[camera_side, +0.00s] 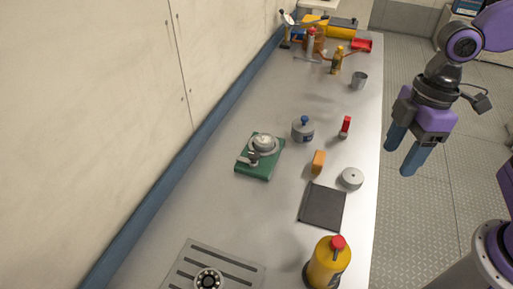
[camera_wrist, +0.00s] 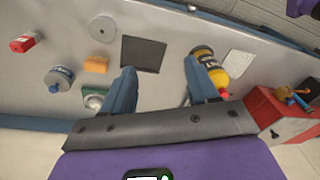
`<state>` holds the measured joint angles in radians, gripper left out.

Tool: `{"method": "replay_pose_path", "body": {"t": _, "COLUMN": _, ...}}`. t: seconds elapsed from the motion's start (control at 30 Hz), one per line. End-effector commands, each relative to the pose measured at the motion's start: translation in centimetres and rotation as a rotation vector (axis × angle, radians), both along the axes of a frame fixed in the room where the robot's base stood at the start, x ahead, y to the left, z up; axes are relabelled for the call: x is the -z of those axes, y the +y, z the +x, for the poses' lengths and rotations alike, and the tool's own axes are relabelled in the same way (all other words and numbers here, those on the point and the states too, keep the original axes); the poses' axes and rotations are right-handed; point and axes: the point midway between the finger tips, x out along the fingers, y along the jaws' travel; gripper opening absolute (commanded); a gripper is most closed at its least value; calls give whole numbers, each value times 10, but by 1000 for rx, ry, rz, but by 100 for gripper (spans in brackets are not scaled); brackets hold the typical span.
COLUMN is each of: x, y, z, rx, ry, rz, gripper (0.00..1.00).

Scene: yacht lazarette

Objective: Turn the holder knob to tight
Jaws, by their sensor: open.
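A green base (camera_side: 258,171) carries a silver round holder (camera_side: 264,143) with a small metal knob or clamp part (camera_side: 253,159) at its front left. It stands near the middle of the metal bench, and its knob setting is too small to read. In the wrist view the holder (camera_wrist: 94,101) is partly hidden behind the left finger. My gripper (camera_side: 402,157) is open and empty, raised off the bench's right edge with its blue fingers pointing down. The wrist view shows the fingers (camera_wrist: 160,68) apart, with nothing between them.
Near the holder are a grey pot with a blue knob (camera_side: 303,130), an orange block (camera_side: 318,162), a red-topped item (camera_side: 345,126), a pale disc (camera_side: 351,178) and a dark pad (camera_side: 322,206). A yellow bottle (camera_side: 327,265) stands at the front. A wall runs along the left.

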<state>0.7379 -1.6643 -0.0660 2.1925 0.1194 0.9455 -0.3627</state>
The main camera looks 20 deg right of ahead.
Motion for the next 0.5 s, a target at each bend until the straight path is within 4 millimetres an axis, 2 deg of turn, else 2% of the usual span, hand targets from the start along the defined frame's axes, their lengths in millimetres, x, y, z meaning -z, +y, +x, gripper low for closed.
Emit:
{"method": "replay_pose_path", "body": {"t": 0.03, "x": -2, "y": 15, "z": 20, "rx": -19, "ry": 4, "rz": 18, "gripper": 59}}
{"method": "replay_pose_path", "body": {"t": 0.2, "x": -9, "y": 56, "z": 86, "rx": -107, "ry": -2, "rz": 95, "gripper": 59}}
{"method": "replay_pose_path", "body": {"t": 0.4, "x": -10, "y": 89, "z": 168, "rx": -214, "ry": -40, "rz": 187, "gripper": 59}}
{"method": "replay_pose_path", "body": {"t": 0.5, "x": -8, "y": 97, "z": 203, "rx": -259, "ry": -68, "rz": 226, "gripper": 59}}
